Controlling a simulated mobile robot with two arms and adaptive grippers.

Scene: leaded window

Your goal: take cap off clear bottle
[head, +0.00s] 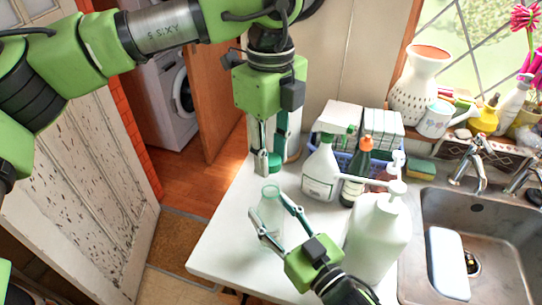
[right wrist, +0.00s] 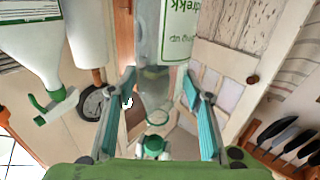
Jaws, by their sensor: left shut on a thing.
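The clear bottle (head: 269,209) stands upright near the counter's left edge, its neck uncovered. In the right wrist view it appears upside down, with a green-lettered label (right wrist: 181,18). My left gripper (head: 272,158) points down above the bottle and is shut on the green cap (head: 274,161). The cap is apart from the neck, a little above it. The green cap (right wrist: 153,146) also shows in the right wrist view.
A white spray bottle (head: 321,170), a dark bottle (head: 353,178) and a large white pump bottle (head: 378,236) stand close on the right. A blue basket (head: 349,158) is behind them. The sink (head: 495,235) lies farther right. The counter's front left is clear.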

